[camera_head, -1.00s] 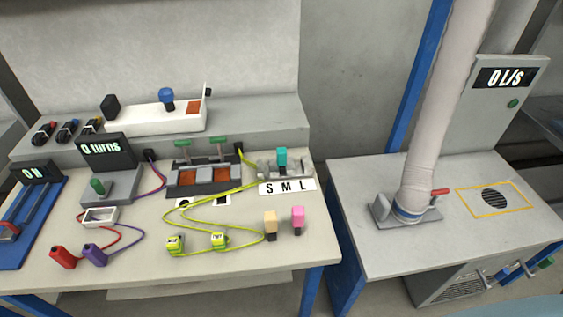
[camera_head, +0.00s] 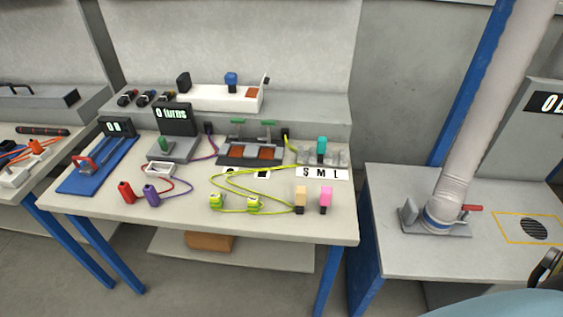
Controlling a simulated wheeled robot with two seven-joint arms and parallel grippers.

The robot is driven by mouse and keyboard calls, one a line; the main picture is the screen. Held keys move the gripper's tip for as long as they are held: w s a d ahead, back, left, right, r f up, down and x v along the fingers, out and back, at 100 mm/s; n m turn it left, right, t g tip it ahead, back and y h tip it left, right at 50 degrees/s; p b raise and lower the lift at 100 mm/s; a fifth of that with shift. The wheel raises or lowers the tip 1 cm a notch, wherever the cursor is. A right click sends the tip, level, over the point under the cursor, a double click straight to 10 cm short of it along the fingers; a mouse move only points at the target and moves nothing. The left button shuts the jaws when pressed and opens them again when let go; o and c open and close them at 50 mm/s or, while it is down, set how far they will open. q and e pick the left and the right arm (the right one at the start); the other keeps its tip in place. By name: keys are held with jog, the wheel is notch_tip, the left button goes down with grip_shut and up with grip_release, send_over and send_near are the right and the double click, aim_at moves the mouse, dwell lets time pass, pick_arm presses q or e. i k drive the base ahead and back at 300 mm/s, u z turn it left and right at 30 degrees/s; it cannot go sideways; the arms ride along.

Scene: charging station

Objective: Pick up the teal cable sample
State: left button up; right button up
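The teal cable sample (camera_head: 321,144) stands upright in the grey holder (camera_head: 340,158) behind the white S M L label (camera_head: 321,173), at the right back of the workbench. A tan sample (camera_head: 300,195) and a pink sample (camera_head: 326,195) stand on the bench in front of the label.
Yellow cables (camera_head: 245,190) lie left of the tan sample. A two-lever fixture (camera_head: 252,148) stands left of the holder. A separate table (camera_head: 400,250) with a large duct (camera_head: 470,130) is to the right. A pale blue rounded shape (camera_head: 500,304) fills the lower right corner.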

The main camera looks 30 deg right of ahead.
aim_at(321, 143)
jog(key=u, duration=0.65)
jog(key=k, duration=0.85)
jog(key=u, duration=0.4)
jog(key=i, duration=1.6)
jog(key=z, duration=1.85)
jog(key=i, duration=0.6)
jog(key=z, duration=0.6)
